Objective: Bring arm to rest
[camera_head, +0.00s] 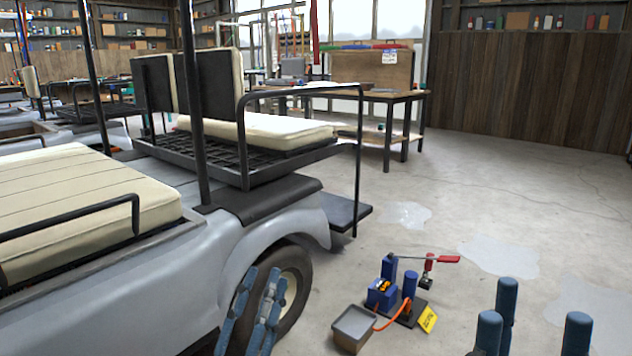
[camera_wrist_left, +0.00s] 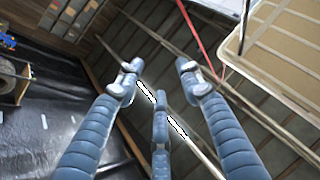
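My left gripper (camera_head: 260,274) is low in the head view, in front of the cart's rear wheel, with its blue fingers pointing up. In the left wrist view its three fingers (camera_wrist_left: 160,76) are spread apart with nothing between them. My right gripper (camera_head: 520,298) is at the lower right of the head view. Its three blue fingertips point up, stand apart and hold nothing. The arms behind both grippers are mostly out of the frame. The grey cart (camera_head: 215,240) with cream seats stands at the left.
A blue hoist-like device (camera_head: 381,294) with a red-handled lever (camera_head: 435,259), a yellow sign (camera_head: 428,319) and a small grey-topped box (camera_head: 354,322) stand on the floor between the grippers. A workbench (camera_head: 388,98) is behind. The floor at the right is open.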

